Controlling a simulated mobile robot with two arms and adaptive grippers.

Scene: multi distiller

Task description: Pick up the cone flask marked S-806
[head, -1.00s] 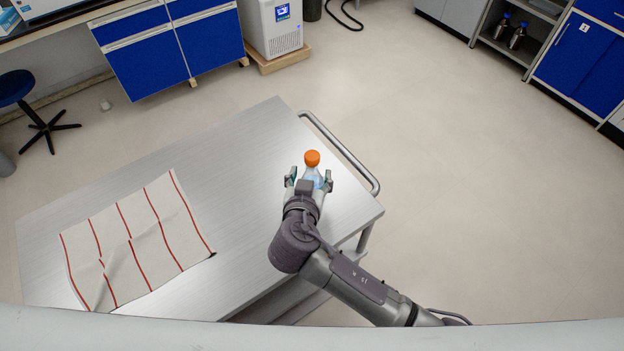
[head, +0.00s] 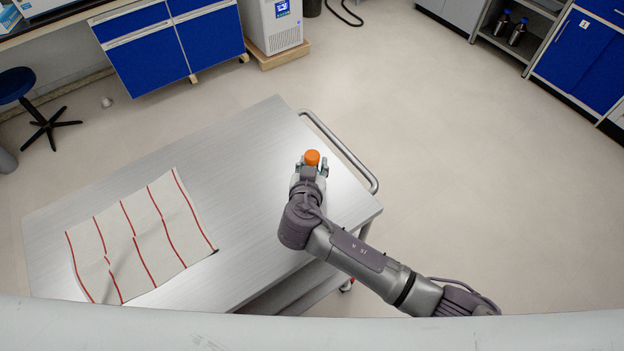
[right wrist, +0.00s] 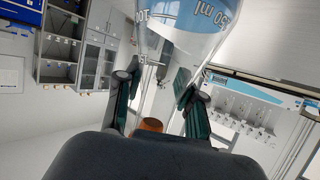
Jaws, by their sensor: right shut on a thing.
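A clear cone flask with an orange cap (head: 312,157) is at the far right part of the metal cart top in the head view. My right gripper (head: 312,166) is shut on it and hides most of its body there. No S-806 mark is readable. I cannot tell whether the flask touches the cart. My left gripper is out of view.
A striped cloth (head: 140,238) lies on the left of the metal cart (head: 235,165). The cart top between cloth and flask is bare. A rail handle (head: 345,155) runs along the cart's right end. Blue cabinets (head: 165,50) stand beyond, across open floor.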

